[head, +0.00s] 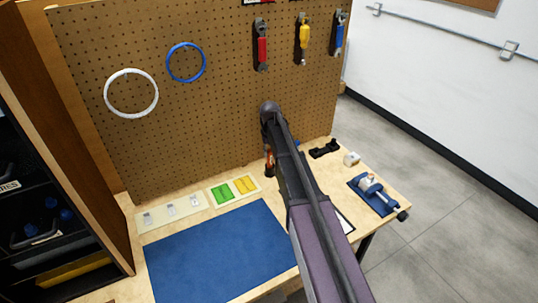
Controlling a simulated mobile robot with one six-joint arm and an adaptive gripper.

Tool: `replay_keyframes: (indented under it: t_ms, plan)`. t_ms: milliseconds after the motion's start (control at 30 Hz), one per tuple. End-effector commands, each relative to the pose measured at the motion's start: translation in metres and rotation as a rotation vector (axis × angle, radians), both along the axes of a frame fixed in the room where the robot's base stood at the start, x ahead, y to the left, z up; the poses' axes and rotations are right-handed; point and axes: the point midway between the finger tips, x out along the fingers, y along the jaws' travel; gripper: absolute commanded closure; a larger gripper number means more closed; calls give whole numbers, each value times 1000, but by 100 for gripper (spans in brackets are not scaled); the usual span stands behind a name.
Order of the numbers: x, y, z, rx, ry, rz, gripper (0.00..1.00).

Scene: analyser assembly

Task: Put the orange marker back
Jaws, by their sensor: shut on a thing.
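The orange marker (269,159) shows as a small orange, dark-ended upright shape just left of my arm, above the back of the workbench. My gripper (268,150) is at the end of my arm, in front of the pegboard, and is mostly hidden behind my arm's links. It is shut on the marker; the grip itself is too small and covered to see clearly. A small blue thing (297,144) shows just right of my arm, mostly hidden; I cannot tell what it is.
The workbench holds a blue mat (215,252), a card with green and yellow pieces (234,190), a pale strip (172,212), a black part (324,149) and a blue fixture (372,194). Rings and tools hang on the pegboard (215,110). A dark shelf (50,220) stands left.

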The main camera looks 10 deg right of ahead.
Motion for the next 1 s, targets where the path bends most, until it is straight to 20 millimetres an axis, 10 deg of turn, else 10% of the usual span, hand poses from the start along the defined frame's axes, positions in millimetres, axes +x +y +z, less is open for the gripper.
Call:
replay_keyframes:
  t_ms: [367,400,500,1000]
  plan:
    - [0,-1,-4,0,0,-1,100]
    - [0,-1,-2,0,0,-1,58]
    - [0,-1,-2,0,0,-1,35]
    - [0,-1,0,0,0,-1,35]
